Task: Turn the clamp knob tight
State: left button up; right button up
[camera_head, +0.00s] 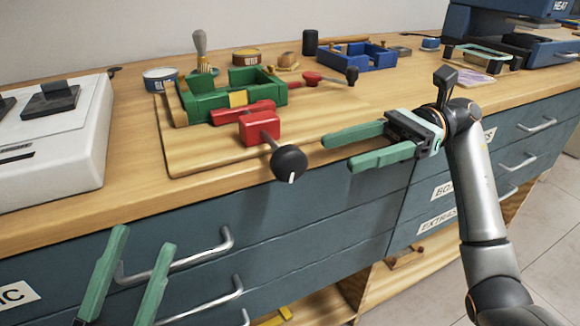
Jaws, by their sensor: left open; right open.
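The clamp knob (289,163) is round and black with a white mark on its rim. It sits at the front end of a red clamp block (260,127), which is on a wooden board by the bench's front edge. A green frame (232,97) stands behind it on the same board. My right gripper (338,153) is open and empty, its green fingers pointing left towards the knob, to the right of it and apart from it. My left gripper (142,238) is open and empty, low at the left in front of the drawers.
The wooden board (200,155) lies on the bench. A white device (60,140) stands at the left. A glue tin (161,79), a wax tin (246,57), a blue tray (357,56) and a red-handled tool (318,79) stand behind. Drawer handles (180,258) stick out below the bench edge.

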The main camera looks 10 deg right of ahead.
aim_at(289, 169)
jog(key=b+x, duration=0.1)
jog(key=x, duration=0.8)
jog(key=shift+a+b, duration=0.1)
jog(key=shift+b, duration=0.25)
jog(key=shift+c, duration=0.3)
jog(key=shift+f, duration=0.1)
grip_shut()
